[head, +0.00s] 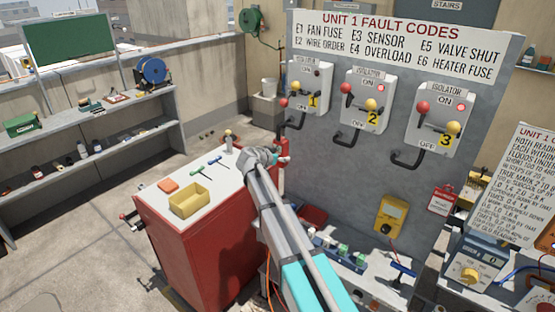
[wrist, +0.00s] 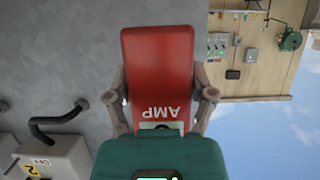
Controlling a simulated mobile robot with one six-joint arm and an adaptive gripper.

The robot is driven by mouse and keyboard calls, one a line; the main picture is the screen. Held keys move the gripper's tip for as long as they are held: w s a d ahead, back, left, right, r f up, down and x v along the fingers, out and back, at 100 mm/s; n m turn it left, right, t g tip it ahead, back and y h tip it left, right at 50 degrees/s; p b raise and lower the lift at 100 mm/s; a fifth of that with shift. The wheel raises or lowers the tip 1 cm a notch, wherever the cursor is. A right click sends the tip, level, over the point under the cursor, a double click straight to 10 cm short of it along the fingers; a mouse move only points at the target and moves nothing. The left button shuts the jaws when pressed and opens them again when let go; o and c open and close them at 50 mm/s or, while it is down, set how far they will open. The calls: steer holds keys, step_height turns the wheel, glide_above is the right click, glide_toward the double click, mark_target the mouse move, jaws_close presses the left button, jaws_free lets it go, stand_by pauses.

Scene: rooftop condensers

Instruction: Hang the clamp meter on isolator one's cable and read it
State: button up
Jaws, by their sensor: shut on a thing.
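The clamp meter, a red body marked AMP (wrist: 160,70), fills the middle of the wrist view, its lettering upside down. My gripper (wrist: 163,95) is shut on it, one finger at each side. A dark green block covers its lower part there. In the head view my gripper (head: 275,157) is in front of the panel, and only a red sliver of the meter (head: 283,148) shows. Isolator one (head: 309,84), numbered 1, is the leftmost box on the panel. Its black looped cable (head: 295,122) hangs below it, above the gripper in the picture. The meter's reading is not legible.
Isolator two (head: 367,99) and isolator three (head: 440,119) stand to the right, each with a black cable loop below. A red cabinet (head: 205,235) with a yellow tray (head: 190,203) and tools is left of my arm. A yellow meter (head: 391,214) is lower right.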

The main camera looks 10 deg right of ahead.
steer(key=r+b+x, duration=0.1)
steer(key=x, duration=0.6)
steer(key=shift+w+b, duration=0.3)
stand_by(0.7)
steer(key=shift+d, duration=0.15)
steer(key=shift+r, duration=0.1)
steer(key=o, duration=1.2)
steer(key=shift+o, duration=0.2)
steer(key=shift+r, duration=0.1)
steer(key=s+a+r+n+t+y+p, duration=0.1)
steer(key=s+a, duration=0.8)
steer(key=a, duration=0.3)
steer(key=s+a+n+y+p, duration=0.1)
steer(key=s+a, duration=0.8)
steer(key=a, duration=0.2)
steer(key=shift+s+a+r+t, duration=0.25)
steer(key=shift+a+r+t, duration=0.1)
steer(key=shift+a+t, duration=0.05)
